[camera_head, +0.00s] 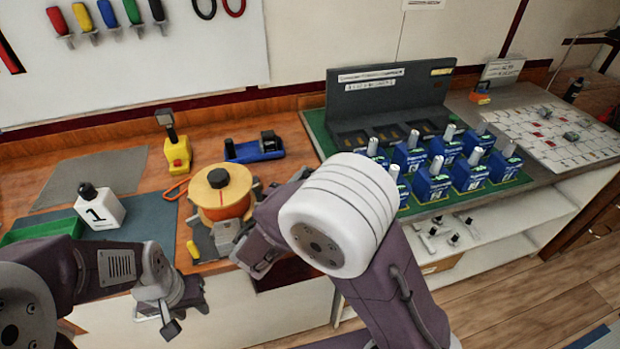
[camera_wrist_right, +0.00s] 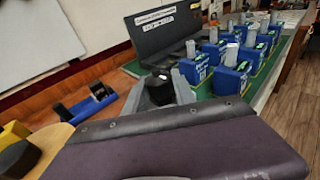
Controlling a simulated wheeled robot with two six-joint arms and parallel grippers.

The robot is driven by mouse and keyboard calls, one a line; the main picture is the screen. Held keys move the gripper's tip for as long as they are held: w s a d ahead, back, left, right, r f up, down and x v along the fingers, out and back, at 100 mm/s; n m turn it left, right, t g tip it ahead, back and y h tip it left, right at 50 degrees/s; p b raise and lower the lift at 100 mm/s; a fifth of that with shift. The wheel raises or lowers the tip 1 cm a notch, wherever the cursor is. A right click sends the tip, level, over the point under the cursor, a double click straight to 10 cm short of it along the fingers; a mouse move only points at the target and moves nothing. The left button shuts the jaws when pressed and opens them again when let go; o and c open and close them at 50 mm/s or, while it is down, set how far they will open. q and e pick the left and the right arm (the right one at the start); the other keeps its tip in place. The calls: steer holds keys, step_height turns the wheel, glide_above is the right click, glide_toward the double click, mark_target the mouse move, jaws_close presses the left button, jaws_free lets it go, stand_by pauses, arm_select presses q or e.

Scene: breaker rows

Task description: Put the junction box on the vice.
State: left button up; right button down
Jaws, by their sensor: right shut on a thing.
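The blue vice (camera_head: 254,150) with dark jaws stands on the wooden bench, behind the orange reel. It also shows at the left of the right wrist view (camera_wrist_right: 92,104). My right gripper (camera_wrist_right: 165,88) is shut on a small dark block, which I take to be the junction box (camera_wrist_right: 159,90). In the head view my right arm's white wrist hides much of that area, and I cannot make out the box there. My left gripper (camera_head: 160,318) is low at the bench's front edge, its fingers apart and empty.
An orange reel (camera_head: 222,190) and a yellow tool (camera_head: 176,150) stand near the vice. Several blue breakers (camera_head: 430,183) stand in rows on a green mat, before a dark panel (camera_head: 390,90).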

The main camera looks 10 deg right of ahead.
steer(key=c, duration=1.1)
jaws_free()
steer(key=shift+f, duration=0.1)
steer(key=shift+o, duration=0.3)
steer(key=shift+w+a, duration=0.1)
steer(key=shift+s+r, duration=0.2)
steer(key=shift+r, duration=0.05)
steer(key=v, duration=1.1)
steer(key=shift+s+a+p, duration=0.25)
steer(key=shift+a+p, duration=0.05)
steer(key=shift+d, duration=0.1)
